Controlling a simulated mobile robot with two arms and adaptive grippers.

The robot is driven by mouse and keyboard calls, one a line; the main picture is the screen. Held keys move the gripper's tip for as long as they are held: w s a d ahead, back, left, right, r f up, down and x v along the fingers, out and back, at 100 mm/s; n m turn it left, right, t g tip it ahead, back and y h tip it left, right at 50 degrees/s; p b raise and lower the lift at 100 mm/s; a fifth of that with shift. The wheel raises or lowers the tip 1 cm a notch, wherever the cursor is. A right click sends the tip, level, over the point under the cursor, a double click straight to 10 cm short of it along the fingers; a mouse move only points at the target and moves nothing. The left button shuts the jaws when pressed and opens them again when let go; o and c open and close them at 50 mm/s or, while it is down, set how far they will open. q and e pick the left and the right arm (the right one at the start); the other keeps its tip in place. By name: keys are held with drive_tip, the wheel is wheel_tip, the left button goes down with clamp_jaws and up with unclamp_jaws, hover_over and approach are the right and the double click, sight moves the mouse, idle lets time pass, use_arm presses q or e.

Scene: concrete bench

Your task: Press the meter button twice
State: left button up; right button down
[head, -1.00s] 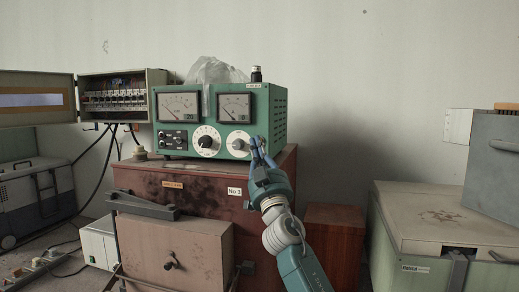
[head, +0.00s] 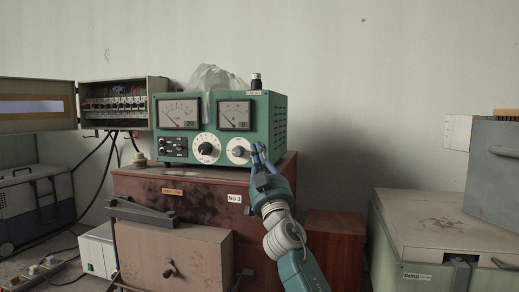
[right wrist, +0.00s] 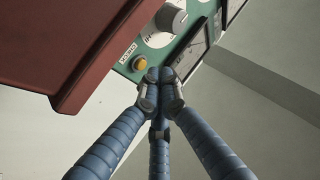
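The meter (head: 270,125) is a green box with two dial gauges and two knobs, standing on the red-brown cabinet. It also shows at a slant in the right wrist view (right wrist: 122,70), with a yellow-orange button (right wrist: 139,63) beside a small label and a grey knob (right wrist: 172,18). My right gripper (head: 256,149) is at the lower right of the meter's front. Its blue fingers come together at the tips in the right wrist view (right wrist: 160,77), with nothing seen between them. The tips appear close beside the button; I cannot tell whether they touch the meter. My left gripper is out of view.
The red-brown cabinet (head: 262,215) lies below the meter. A clear plastic bag (head: 213,78) and a small dark-capped item (head: 257,81) are on or behind the meter's top. An open fuse box (head: 112,103) stands left, a pale-lidded case (head: 440,225) right.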

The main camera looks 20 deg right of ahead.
idle(0.6)
drive_tip(key=shift+w+d+b, duration=0.25)
drive_tip(key=shift+w+b, duration=0.1)
drive_tip(key=shift+b, duration=0.1)
drive_tip(key=shift+w+d+b, duration=0.2)
drive_tip(key=shift+w+b, duration=0.1)
drive_tip(key=shift+b, duration=0.1)
idle(0.5)
idle(0.4)
drive_tip(key=shift+s+a+p, duration=0.4)
drive_tip(key=shift+s+p, duration=0.15)
drive_tip(key=shift+s, duration=0.1)
drive_tip(key=shift+a, duration=0.1)
drive_tip(key=shift+s+a+p, duration=0.15)
drive_tip(key=shift+s+p, duration=0.15)
drive_tip(key=shift+s+a+p, duration=0.45)
drive_tip(key=shift+s+a, duration=0.15)
drive_tip(key=shift+s, duration=0.3)
drive_tip(key=shift+s+a+p, duration=0.4)
drive_tip(key=shift+s+a, duration=0.2)
drive_tip(key=shift+s, duration=0.3)
